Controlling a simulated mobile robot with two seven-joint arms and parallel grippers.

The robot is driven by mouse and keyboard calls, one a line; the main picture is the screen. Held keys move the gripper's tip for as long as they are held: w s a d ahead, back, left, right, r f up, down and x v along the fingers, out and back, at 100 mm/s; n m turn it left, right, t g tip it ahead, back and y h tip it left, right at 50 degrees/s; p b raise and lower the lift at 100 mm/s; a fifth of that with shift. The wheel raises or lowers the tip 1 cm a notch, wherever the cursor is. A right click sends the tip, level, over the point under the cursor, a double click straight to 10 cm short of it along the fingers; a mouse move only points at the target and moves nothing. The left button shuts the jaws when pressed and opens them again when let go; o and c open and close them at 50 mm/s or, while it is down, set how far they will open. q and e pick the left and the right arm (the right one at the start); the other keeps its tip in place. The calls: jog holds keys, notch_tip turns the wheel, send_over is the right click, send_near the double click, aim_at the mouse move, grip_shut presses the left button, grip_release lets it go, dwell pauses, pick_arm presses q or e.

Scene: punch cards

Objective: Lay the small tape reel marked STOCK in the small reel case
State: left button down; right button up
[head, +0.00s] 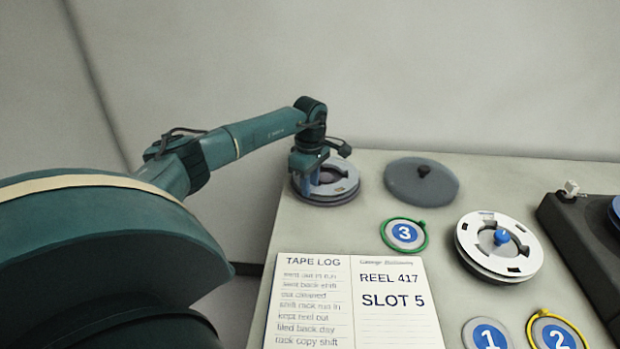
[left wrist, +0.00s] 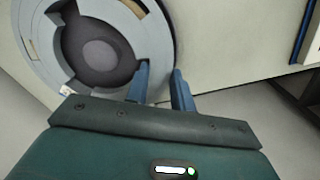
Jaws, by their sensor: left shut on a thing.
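A small grey tape reel (head: 345,187) is at the back left of the table, with wide cut-outs and a dark middle. In the left wrist view the reel (left wrist: 158,45) fills the upper left, with a small pale label on its rim; I cannot read STOCK on it. My left gripper (head: 312,180) points down at the reel. Its blue fingers (left wrist: 162,84) are shut on the reel's rim, one on each side. A round grey rim shows under the reel, possibly the small reel case; I cannot tell whether they touch. My right gripper is out of view.
A dark grey round lid (head: 410,187) with a knob lies right of the reel. A white reel (head: 470,236) with a blue knob stands further right. Discs marked 3 (head: 404,233), 1 (head: 488,336) and 2 (head: 557,338), an open log book (head: 395,325) and a dark machine (head: 572,240) surround it.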

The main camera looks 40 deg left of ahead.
pick_arm(q)
jog(key=shift+f+b, duration=0.45)
jog(key=shift+f, duration=0.15)
jog(key=c, duration=1.1)
grip_release()
jog(key=shift+s, duration=0.1)
jog(key=c, duration=0.4)
